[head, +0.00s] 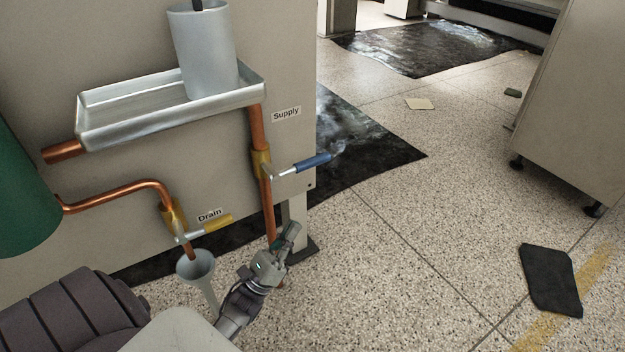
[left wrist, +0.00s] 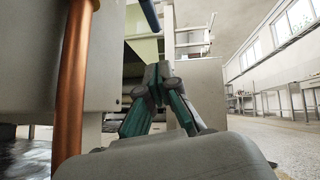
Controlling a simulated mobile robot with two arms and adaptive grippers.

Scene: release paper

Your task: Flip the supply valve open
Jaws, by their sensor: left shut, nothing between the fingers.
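The supply valve (head: 261,163) is a brass body on a vertical copper pipe, under a "Supply" label (head: 286,114). Its blue handle (head: 313,161) sticks out to the right, across the pipe. In the left wrist view the blue handle (left wrist: 149,14) is partly seen at the top edge, above the fingers. My left gripper (head: 291,235) is shut and empty. It is below the blue handle, beside the lower part of the copper pipe, and apart from the handle. In the left wrist view its fingertips (left wrist: 158,75) meet, with the copper pipe (left wrist: 75,75) to the left. My right gripper is out of view.
A drain valve with a yellow handle (head: 217,224) sits left of the supply pipe, above a grey funnel (head: 195,264). A metal tray (head: 170,125) holding a grey cylinder (head: 205,50) is above. A green tank (head: 22,200) is at left. The floor to the right is largely open.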

